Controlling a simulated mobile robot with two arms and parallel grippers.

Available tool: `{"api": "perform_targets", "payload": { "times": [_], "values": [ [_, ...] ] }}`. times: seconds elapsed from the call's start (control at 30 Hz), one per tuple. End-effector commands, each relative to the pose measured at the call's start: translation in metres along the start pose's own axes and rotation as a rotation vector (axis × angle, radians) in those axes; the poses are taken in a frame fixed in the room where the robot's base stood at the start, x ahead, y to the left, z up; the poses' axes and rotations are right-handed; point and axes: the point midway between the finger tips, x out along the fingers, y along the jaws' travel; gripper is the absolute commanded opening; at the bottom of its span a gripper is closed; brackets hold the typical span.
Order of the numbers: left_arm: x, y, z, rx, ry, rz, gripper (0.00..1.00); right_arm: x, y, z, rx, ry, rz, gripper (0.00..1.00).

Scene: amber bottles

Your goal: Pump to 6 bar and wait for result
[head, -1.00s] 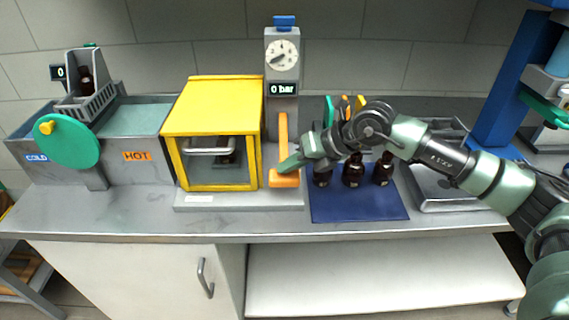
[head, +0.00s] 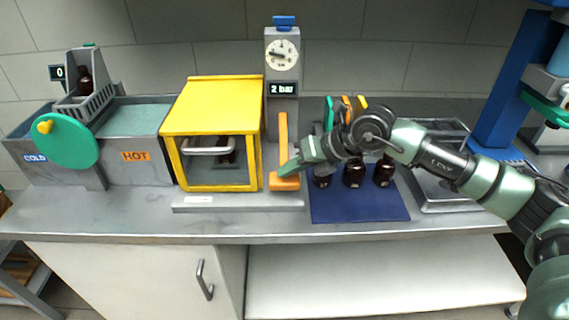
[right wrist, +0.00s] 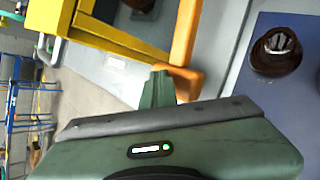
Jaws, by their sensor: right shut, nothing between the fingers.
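The pressure gauge (head: 283,54) stands behind the yellow chamber, and the display (head: 282,89) below it reads 2 bar. The orange pump lever (head: 283,135) stands beside the chamber, with its broad foot low at the front; it also shows in the right wrist view (right wrist: 186,40). The yellow chamber (head: 212,105) has its windowed door shut, and a dark bottle (head: 227,158) shows inside. My right gripper (head: 284,170) is shut and empty, its tip at the lever's foot; it also shows in the right wrist view (right wrist: 159,88). My left gripper is not in view.
Several dark bottles stand on and around a blue mat (head: 360,208) under my right arm. A grey tray (head: 450,195) lies to the right. Hot and cold baths (head: 138,130) with a green wheel (head: 66,140) are at the left. The front counter strip is clear.

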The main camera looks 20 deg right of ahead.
Motion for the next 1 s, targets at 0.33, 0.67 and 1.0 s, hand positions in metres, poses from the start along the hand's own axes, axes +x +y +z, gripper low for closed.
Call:
{"api": "perform_targets", "payload": {
  "times": [0.33, 0.67, 1.0],
  "values": [
    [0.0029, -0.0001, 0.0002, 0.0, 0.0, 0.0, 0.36, 0.0035, -0.0022, -0.0039, 0.001, 0.006, -0.001, 0.0],
    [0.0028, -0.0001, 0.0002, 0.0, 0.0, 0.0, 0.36, 0.0034, -0.0021, -0.0038, 0.001, 0.006, -0.001, 0.0],
    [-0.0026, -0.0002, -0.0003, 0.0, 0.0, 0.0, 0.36, -0.0028, 0.0024, 0.0009, 0.001, 0.005, -0.001, 0.0]
  ]
}}
